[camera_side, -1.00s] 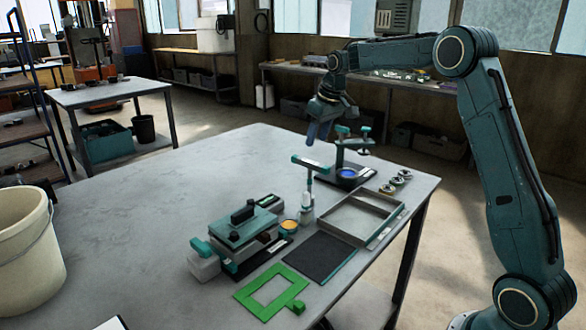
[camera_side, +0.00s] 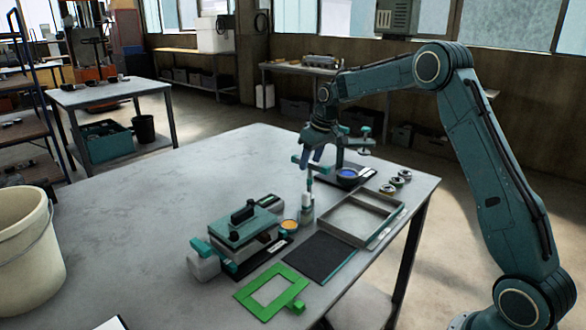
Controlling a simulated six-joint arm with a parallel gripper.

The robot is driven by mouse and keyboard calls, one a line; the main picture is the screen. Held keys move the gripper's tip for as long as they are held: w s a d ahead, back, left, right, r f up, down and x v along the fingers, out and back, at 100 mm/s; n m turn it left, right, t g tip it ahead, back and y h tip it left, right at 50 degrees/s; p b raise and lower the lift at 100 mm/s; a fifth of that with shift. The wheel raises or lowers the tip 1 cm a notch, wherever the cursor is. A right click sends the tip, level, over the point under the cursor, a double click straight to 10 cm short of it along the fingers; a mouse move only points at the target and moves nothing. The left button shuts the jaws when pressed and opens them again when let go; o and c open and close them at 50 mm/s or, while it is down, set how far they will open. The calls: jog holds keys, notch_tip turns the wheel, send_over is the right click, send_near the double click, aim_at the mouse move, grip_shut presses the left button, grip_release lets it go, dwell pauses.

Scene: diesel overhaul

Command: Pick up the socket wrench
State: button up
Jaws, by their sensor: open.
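A teal T-shaped tool stands upright on the table and looks like the socket wrench (camera_side: 309,187); I cannot confirm this from its shape alone. Its crossbar is at the top, and its pale lower shaft ends in a grey-green foot. My gripper (camera_side: 312,156) points down at the crossbar, with its blue-grey fingers open. The fingers overlap the crossbar in this view and hide part of it. I cannot tell whether they touch it or are in front of or behind it.
A teal stand with a blue-topped round piece (camera_side: 347,174) is close on the right. A shallow grey tray (camera_side: 338,237), a dark pad (camera_side: 318,258), a green frame (camera_side: 243,296) and a teal clamp-like device (camera_side: 240,228) lie nearer.

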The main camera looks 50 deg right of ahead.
aim_at(309, 184)
jog(key=shift+x, duration=1.85)
jog(key=shift+s, duration=0.1)
grip_shut()
